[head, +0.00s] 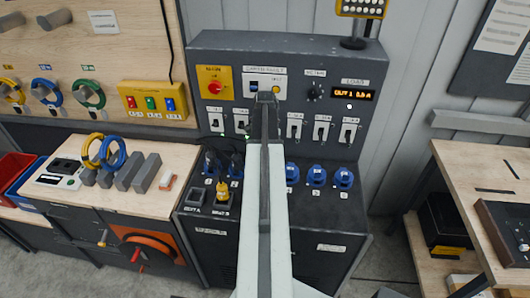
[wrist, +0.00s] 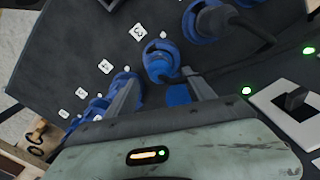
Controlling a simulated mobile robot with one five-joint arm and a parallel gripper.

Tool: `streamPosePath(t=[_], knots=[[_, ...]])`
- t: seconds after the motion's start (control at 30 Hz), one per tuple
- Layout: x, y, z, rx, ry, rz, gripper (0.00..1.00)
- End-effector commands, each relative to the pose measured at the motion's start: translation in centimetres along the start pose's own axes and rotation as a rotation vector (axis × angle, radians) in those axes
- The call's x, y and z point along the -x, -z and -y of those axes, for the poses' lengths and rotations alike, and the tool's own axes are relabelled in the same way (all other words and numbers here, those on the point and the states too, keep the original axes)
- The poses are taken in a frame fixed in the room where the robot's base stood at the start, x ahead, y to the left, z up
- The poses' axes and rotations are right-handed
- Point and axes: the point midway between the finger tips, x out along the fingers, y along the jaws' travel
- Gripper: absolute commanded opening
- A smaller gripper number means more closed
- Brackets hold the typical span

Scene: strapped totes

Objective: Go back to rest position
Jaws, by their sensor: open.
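My arm reaches up the middle of the head view to the dark grey control console (head: 215,60). My gripper (head: 265,98) is seen there only end-on, in front of the console's face. In the wrist view my gripper (wrist: 162,82) has its two fingers apart with nothing held between them. A blue socket (wrist: 160,60) lies just beyond the fingertips, beside a label 3. Whether the fingers touch the panel I cannot tell. More blue sockets (wrist: 122,80) run off to the lower left.
Black plugs with cables (head: 235,163) sit in the console's left sockets; one cable (wrist: 245,18) also shows near my gripper. Switches (head: 295,130) stand beside my arm. A wooden bench (head: 100,195) is at left and a table (head: 490,190) at right. Grey floor shows between console and table.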

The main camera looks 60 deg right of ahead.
Motion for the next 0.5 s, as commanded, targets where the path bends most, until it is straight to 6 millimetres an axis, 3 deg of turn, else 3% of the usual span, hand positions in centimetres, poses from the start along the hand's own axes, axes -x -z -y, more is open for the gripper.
streamPosePath(t=[0.03,0.37,0.5], knots=[[1.2,0.0,0.0,0.000,0.000,0.000,0.62],[1.0,0.0,0.0,0.000,0.000,0.000,0.62],[2.6,0.0,0.0,0.000,0.000,0.000,0.62]])
